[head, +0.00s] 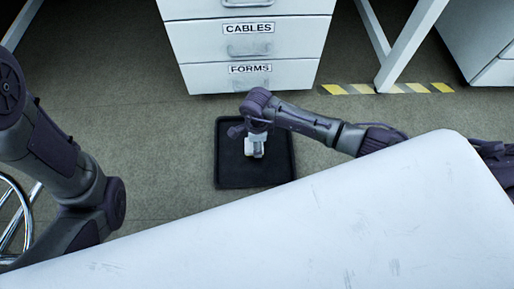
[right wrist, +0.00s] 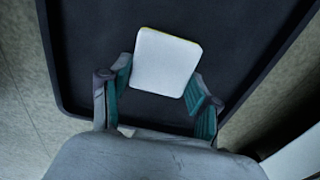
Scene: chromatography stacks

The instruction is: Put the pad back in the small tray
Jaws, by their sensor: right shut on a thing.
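The pad (right wrist: 167,62) is a white rounded square with a thin yellow edge, seen in the right wrist view between the two fingers of my right gripper (right wrist: 160,75). My right gripper is shut on it. In the head view the right gripper (head: 255,143) points down over the black tray (head: 228,172), which lies on the floor. The tray's dark floor also shows behind the pad in the right wrist view (right wrist: 85,55). I cannot tell whether the pad touches the tray. My left arm shows at the left, but its gripper is out of view.
A white drawer cabinet (head: 205,50) labelled CABLES and FORMS stands just behind the tray. A large white surface (head: 310,225) fills the front of the head view. Yellow striped tape (head: 390,88) marks the floor at the right. Bare floor (head: 165,150) lies left of the tray.

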